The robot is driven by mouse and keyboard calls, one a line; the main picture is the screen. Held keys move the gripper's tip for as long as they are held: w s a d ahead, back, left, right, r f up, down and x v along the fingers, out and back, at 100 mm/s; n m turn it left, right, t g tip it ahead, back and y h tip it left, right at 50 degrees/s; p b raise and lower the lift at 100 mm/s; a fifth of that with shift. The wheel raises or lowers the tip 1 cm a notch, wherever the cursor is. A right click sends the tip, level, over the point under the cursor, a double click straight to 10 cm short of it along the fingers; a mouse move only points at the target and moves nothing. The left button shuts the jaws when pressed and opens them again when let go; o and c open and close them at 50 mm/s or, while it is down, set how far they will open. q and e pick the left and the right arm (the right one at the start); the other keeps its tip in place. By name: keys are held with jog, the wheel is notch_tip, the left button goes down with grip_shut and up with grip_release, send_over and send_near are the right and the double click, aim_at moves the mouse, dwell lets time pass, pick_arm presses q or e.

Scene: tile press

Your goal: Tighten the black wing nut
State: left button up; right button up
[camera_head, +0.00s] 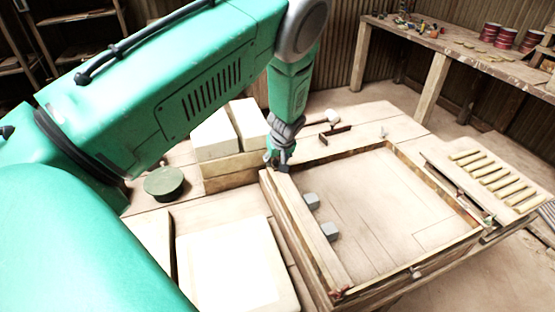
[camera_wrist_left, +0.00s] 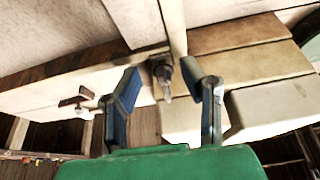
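In the head view my left gripper (camera_head: 280,162) points down at the far left corner of the wooden frame (camera_head: 312,240). In the left wrist view my left gripper (camera_wrist_left: 163,78) has its two blue-grey fingers spread apart. A small dark fitting with a lighter tip, which looks like the black wing nut (camera_wrist_left: 162,72), sits between the fingertips at the frame's corner. A gap shows on both sides of it, so the fingers do not appear to touch it. In the head view the gripper hides this nut. My right gripper is in neither view.
Pale blocks (camera_head: 232,130) stand close left of the gripper. A round green lid or tin (camera_head: 164,182) lies further left. Two grey blocks (camera_head: 312,200) sit inside the frame's left edge. A hammer-like tool (camera_head: 332,117) lies behind the corner. The frame's middle is clear.

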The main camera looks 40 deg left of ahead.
pick_arm(q)
jog(key=shift+a, duration=0.15)
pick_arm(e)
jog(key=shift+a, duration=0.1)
pick_arm(q)
jog(key=shift+a, duration=0.1)
jog(key=shift+c, duration=1.2)
jog(key=shift+a+f, duration=0.1)
grip_shut()
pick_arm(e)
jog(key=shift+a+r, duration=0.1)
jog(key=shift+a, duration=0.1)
